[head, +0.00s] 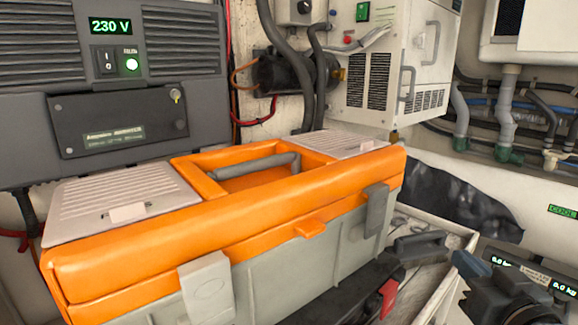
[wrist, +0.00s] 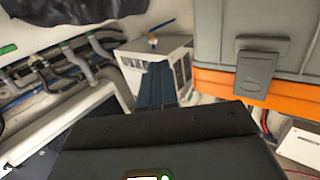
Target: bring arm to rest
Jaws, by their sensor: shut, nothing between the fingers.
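My gripper (head: 458,258) is at the lower right of the head view, its blue-grey fingers pointing left and its dark body behind them. The wrist view shows the same fingers (wrist: 156,68) close together, with nothing between them. The arm behind the gripper is mostly out of view. The gripper is to the right of a large orange and grey toolbox (head: 250,232), apart from it as far as I can tell. The toolbox lid is shut. Part of the toolbox, with a grey latch, shows upside down at the upper right of the wrist view (wrist: 290,82).
A dark inverter (head: 130,70) reading 230 V is behind the toolbox. A white vented cabinet (head: 385,75) stands at the back, with pipes (head: 510,115) to its right. A dark item with a red part (head: 388,297) lies before the toolbox. A 0.0 kg display is near the gripper.

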